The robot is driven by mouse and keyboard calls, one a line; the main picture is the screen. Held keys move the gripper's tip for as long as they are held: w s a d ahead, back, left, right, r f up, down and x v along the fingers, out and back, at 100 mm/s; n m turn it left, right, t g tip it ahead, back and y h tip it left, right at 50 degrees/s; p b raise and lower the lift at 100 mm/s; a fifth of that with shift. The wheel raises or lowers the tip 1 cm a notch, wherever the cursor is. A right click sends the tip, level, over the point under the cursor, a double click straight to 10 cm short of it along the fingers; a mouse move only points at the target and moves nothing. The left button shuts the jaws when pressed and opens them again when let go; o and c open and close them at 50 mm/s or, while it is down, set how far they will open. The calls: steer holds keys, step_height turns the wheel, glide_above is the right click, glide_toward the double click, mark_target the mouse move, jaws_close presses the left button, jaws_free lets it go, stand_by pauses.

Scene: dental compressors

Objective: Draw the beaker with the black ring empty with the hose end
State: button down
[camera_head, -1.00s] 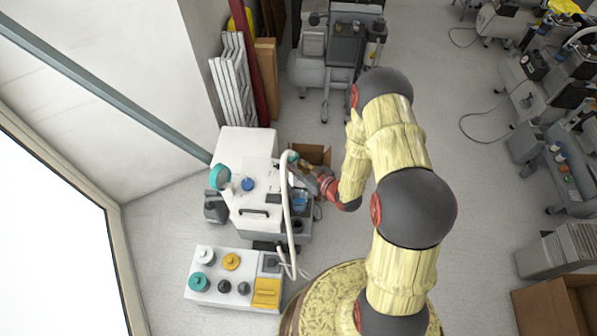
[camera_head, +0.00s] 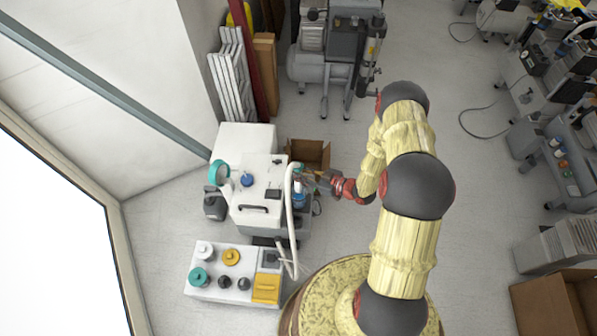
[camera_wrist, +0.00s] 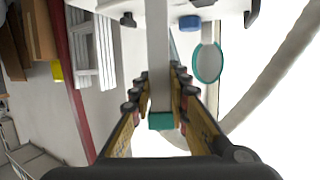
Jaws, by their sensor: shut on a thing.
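A white machine (camera_head: 262,186) stands left of my arm, with a pale hose (camera_head: 290,215) arching over its right side. My gripper (camera_head: 308,180) is at the machine's right edge. In the wrist view, my gripper (camera_wrist: 160,95) is shut on the hose end (camera_wrist: 159,70), a straight grey tube with a teal collar (camera_wrist: 161,121). A small beaker with blue liquid (camera_head: 299,200) stands on the machine's right shelf, just below the gripper in the picture. I cannot make out a black ring on it, nor whether the tube's tip is inside it.
An open cardboard box (camera_head: 308,154) stands on the floor behind the gripper. A white panel (camera_head: 232,274) with coloured knobs lies in front of the machine. A teal ring (camera_head: 219,172) stands at the machine's left. Open floor (camera_head: 440,130) lies to the right.

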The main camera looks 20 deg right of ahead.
mark_target(301, 187)
steer(key=shift+f+b, duration=3.7)
steer(key=shift+f, duration=1.6)
steer(key=shift+f+b, duration=0.3)
steer(key=shift+f, duration=0.05)
steer(key=shift+r+p, duration=4.45)
steer(key=shift+r, duration=1.85)
steer(key=shift+f, duration=0.1)
